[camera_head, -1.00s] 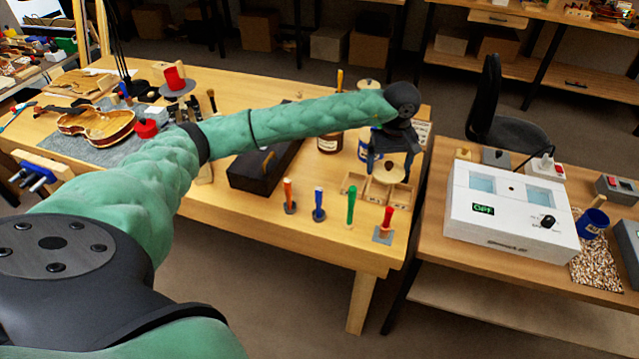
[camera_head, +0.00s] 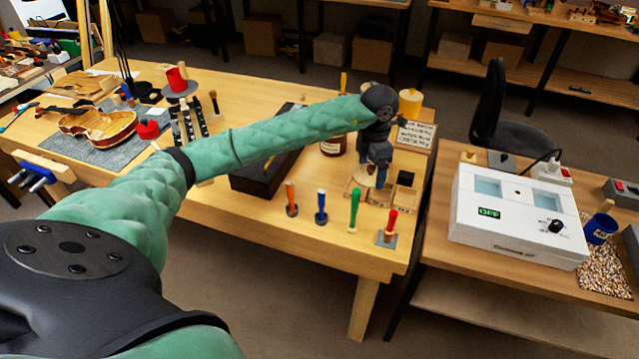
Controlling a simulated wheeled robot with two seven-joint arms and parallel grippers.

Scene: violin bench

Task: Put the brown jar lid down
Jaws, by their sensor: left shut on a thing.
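My left gripper (camera_head: 378,165) reaches in from the left, points down, and is shut on a pale, round jar lid (camera_head: 364,174). The lid shows just below and left of the fingers, over the left part of the small wooden compartment boxes (camera_head: 406,180). The gripper hides part of it, and I cannot tell whether the lid touches anything below. A brown jar (camera_head: 333,145) stands just behind and left of the gripper, its top partly hidden by my arm. My right gripper is not in view.
Several coloured-handled tools (camera_head: 321,207) stand upright along the bench's front edge. A long black case (camera_head: 262,170) lies to the left, under my forearm. A yellow-topped jar (camera_head: 410,103) and a lettered card (camera_head: 415,136) are behind the gripper. Bare bench lies front left.

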